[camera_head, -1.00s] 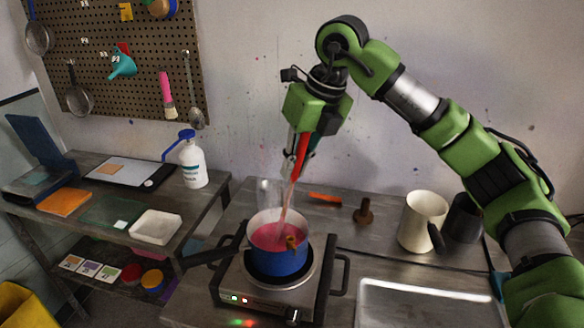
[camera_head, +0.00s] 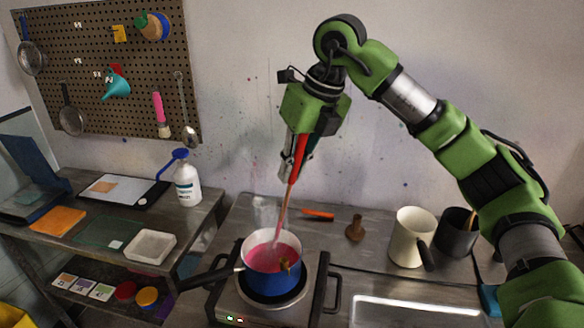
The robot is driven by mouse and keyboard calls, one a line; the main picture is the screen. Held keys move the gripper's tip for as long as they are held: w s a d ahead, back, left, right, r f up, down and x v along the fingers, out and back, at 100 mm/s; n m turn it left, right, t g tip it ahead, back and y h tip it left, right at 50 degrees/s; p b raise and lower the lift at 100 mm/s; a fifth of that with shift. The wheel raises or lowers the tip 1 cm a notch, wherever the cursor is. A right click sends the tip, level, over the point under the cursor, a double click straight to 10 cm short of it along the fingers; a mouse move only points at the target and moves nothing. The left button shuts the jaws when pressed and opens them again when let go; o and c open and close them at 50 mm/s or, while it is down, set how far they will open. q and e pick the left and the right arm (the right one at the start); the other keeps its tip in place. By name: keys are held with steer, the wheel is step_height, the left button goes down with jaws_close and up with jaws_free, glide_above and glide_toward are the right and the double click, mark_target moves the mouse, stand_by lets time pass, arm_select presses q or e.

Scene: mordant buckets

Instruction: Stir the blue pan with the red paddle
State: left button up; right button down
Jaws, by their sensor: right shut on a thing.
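The blue pan (camera_head: 271,284) sits on the hot plate and holds pink-red liquid. Its dark handle points left. A small brownish-yellow thing (camera_head: 285,265) shows at the liquid's right side. My right gripper (camera_head: 293,172) is above the pan, shut on the red paddle (camera_head: 285,205). The paddle slants down to the left and its lower end is hidden in the liquid. My left gripper is not in view.
The hot plate (camera_head: 225,301) stands on the bench with lights on its front. A cream jug (camera_head: 408,238) and a dark pot (camera_head: 454,236) stand to the right. A metal tray (camera_head: 415,308) lies front right. A white bottle (camera_head: 187,184) stands on the left bench.

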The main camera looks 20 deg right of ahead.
step_height(320, 180, up, 11)
steer(key=p, duration=0.8)
steer(key=shift+r+p, duration=0.1)
steer(key=shift+p, duration=0.3)
